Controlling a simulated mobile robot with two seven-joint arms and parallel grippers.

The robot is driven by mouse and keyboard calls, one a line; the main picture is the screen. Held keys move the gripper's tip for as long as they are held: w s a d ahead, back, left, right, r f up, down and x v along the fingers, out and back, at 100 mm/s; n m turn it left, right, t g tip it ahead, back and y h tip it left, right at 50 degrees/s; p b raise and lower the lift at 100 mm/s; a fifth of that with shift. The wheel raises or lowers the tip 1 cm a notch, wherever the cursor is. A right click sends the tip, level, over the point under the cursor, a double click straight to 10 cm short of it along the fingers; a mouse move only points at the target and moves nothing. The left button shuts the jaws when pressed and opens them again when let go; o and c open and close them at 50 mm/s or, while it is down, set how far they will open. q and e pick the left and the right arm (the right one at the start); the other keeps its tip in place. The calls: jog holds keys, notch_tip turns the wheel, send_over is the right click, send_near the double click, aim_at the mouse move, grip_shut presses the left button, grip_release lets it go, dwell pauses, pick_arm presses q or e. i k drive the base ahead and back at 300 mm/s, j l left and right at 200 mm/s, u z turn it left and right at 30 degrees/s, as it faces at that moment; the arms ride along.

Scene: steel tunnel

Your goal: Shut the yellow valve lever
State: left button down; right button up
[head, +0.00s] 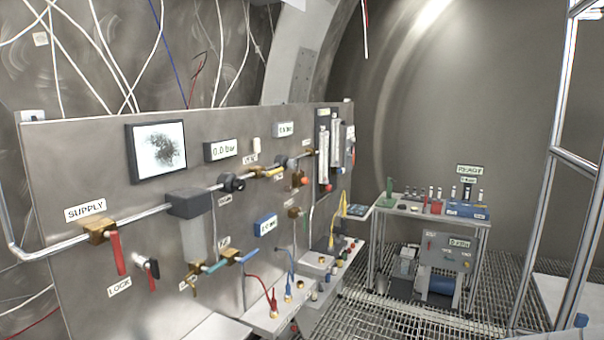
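A small yellow lever (270,172) sits on the upper pipe of the steel panel (75,170), right of a round black fitting (232,183). It seems to lie roughly along the pipe, on a brass valve body; it is small, and its exact angle is hard to tell. A small label above it is too small to read surely. Neither of my grippers shows in the head view.
A red lever (118,253) hangs below the SUPPLY label (85,210). Blue levers (245,257) sit lower on the panel. Red and blue cables plug into a ledge (262,322) below. A cart (425,214) stands at the back right; grated floor (400,318) is open before it.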

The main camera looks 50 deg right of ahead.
aim_at(268, 174)
jog(key=z, duration=1.45)
jog(key=i+l+u, duration=0.2)
jog(key=u, duration=0.25)
jog(key=i+l+u, duration=0.15)
jog(key=l+u, duration=0.3)
jog(key=i+l+u, duration=0.1)
jog(key=l, duration=0.25)
jog(key=i+l, duration=0.1)
jog(key=l, duration=0.25)
jog(key=i+l+u, duration=0.15)
jog(key=l, duration=0.25)
jog(key=i+l, duration=0.1)
jog(key=l, duration=0.5)
jog(key=i+l, duration=0.1)
jog(key=l, duration=0.5)
jog(key=i+l, duration=0.1)
jog(key=l, duration=0.5)
jog(key=i, duration=0.35)
jog(key=j+u, duration=0.05)
